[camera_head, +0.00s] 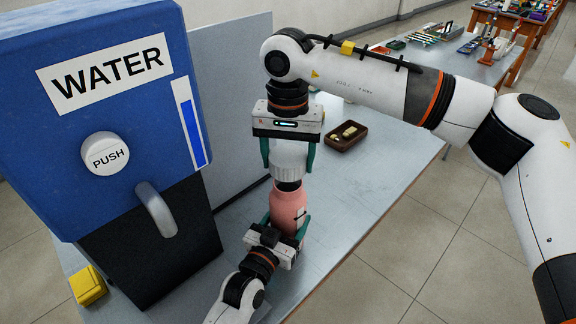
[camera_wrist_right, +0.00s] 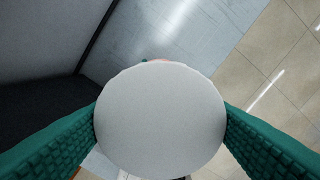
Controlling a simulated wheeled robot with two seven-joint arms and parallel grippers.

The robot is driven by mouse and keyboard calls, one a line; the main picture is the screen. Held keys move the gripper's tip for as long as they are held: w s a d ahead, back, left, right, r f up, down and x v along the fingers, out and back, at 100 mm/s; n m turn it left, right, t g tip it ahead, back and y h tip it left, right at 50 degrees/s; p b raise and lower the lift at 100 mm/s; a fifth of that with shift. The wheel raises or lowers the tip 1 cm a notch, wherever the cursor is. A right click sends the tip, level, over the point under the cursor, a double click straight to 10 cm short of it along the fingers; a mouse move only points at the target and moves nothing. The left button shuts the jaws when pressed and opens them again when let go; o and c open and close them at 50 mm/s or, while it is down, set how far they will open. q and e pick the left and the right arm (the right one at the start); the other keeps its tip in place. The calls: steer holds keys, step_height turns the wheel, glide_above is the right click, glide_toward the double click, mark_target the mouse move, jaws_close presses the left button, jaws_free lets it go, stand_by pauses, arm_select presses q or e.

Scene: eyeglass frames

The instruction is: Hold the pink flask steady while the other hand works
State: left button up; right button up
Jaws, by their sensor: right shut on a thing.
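The pink flask (camera_head: 287,207) stands upright on the table, with a dark neck at its top. My left gripper (camera_head: 285,224) comes in from the bottom and has its green fingers on both sides of the flask body, shut on it. A white ribbed cap (camera_head: 289,158) is right above the dark neck; I cannot tell whether it is still seated there. My right gripper (camera_head: 288,168) reaches down from above, shut on the cap. In the right wrist view the round cap top (camera_wrist_right: 160,120) fills the space between the green fingers and hides most of the flask.
A blue water dispenser (camera_head: 120,120) with a push button and spout stands at the left. A grey panel (camera_head: 232,100) rises behind it. A yellow box (camera_head: 88,286) is at lower left. A brown tray (camera_head: 346,143) lies beyond the flask. The grey table (camera_head: 385,160) is clear on the right.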

arm_select(q)
steer(key=o, duration=2)
steer(key=shift+c, duration=0.2)
